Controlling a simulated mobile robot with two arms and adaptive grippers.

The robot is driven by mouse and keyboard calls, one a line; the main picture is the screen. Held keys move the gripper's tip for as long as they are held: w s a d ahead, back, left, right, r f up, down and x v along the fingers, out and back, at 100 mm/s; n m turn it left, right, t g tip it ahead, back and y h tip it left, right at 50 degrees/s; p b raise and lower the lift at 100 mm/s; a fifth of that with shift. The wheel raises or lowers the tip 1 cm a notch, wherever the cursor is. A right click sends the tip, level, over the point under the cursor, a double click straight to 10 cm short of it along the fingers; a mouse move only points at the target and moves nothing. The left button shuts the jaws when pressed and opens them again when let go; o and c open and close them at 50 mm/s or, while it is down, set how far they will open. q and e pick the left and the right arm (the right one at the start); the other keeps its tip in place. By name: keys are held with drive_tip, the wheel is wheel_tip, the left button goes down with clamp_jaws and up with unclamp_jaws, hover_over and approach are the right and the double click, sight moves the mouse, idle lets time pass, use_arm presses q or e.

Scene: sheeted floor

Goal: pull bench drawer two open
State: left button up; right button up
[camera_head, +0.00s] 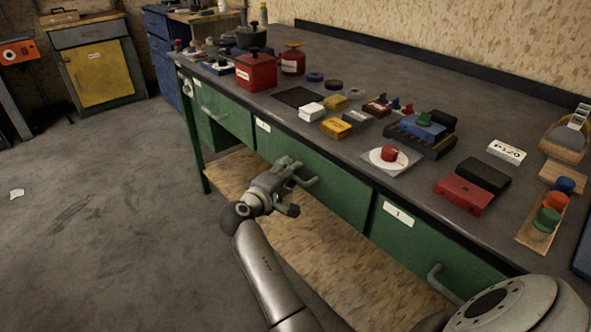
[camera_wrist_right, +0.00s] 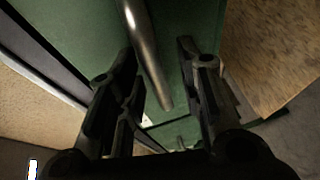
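The green bench has several drawers along its front. The middle drawer (camera_head: 335,185) has a small white label at its upper left, too small to read surely, and looks flush with the bench front. Its grey bar handle (camera_head: 308,182) is partly hidden by my right gripper (camera_head: 290,180). In the right wrist view, the metal handle (camera_wrist_right: 148,55) runs between the two dark fingers of my right gripper (camera_wrist_right: 158,55). The fingers are apart, one on each side of the handle, with gaps visible. My left gripper is not in view.
A drawer labelled 1 (camera_head: 398,214) is at right and another green drawer (camera_head: 222,112) at left. The benchtop holds a red box (camera_head: 256,72), a red button (camera_head: 389,154) and many small items. A wooden lower shelf (camera_head: 335,258) lies below. Floor at left is mostly clear.

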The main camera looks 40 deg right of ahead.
idle(0.3)
clamp_jaws()
idle(0.4)
